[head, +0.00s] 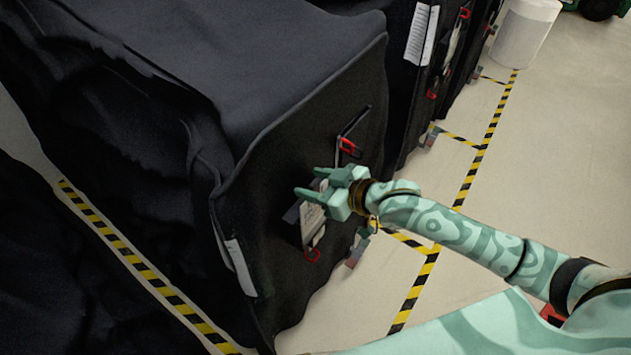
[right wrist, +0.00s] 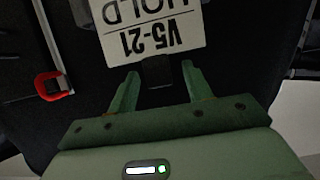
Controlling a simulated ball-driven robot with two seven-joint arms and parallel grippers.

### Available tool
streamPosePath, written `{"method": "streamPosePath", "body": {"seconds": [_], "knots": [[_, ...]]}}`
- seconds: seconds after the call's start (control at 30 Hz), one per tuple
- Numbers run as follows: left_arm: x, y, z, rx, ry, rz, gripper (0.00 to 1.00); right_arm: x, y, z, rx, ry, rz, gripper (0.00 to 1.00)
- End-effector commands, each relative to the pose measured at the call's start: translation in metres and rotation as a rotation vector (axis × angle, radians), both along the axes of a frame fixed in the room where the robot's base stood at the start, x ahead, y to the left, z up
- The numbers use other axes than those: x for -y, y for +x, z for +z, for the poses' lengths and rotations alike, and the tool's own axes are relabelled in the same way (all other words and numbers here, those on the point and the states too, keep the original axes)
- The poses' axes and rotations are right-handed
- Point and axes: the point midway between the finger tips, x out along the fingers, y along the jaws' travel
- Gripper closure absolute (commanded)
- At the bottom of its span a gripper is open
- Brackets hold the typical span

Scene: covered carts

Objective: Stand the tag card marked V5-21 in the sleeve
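The white tag card (right wrist: 155,38) reads V5-21 and HOLD, upside down in the right wrist view. In the head view the card (head: 312,222) is against the black cover's end face, partly hidden by my right gripper. My right gripper (head: 308,182) is open, its fingers (right wrist: 160,73) apart just short of the card's lettered edge. A dark tab (right wrist: 157,73) shows between the fingers, with gaps on both sides. I cannot tell whether the sleeve is the dark, pale-edged piece (head: 353,122) higher on this face. My left gripper is not in view.
A red clip (head: 349,147) sits by the pale-edged piece; it also shows in the right wrist view (right wrist: 49,86). A red ring (head: 312,255) hangs below the card. More covered carts stand behind. Striped floor tape (head: 471,180) and open floor lie to the right.

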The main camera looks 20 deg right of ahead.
Motion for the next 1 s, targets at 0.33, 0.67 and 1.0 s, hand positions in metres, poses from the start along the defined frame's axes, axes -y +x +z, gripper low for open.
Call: {"method": "streamPosePath", "body": {"seconds": [0.33,0.67,1.0], "knots": [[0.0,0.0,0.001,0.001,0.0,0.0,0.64,0.003,-0.003,0.002,0.0,0.0,0.0,0.5],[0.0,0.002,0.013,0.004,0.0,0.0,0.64,0.045,-0.059,0.03,-0.004,-0.005,0.002,0.5],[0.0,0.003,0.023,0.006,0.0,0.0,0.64,0.086,-0.111,0.057,-0.004,-0.002,0.0,0.5]]}}
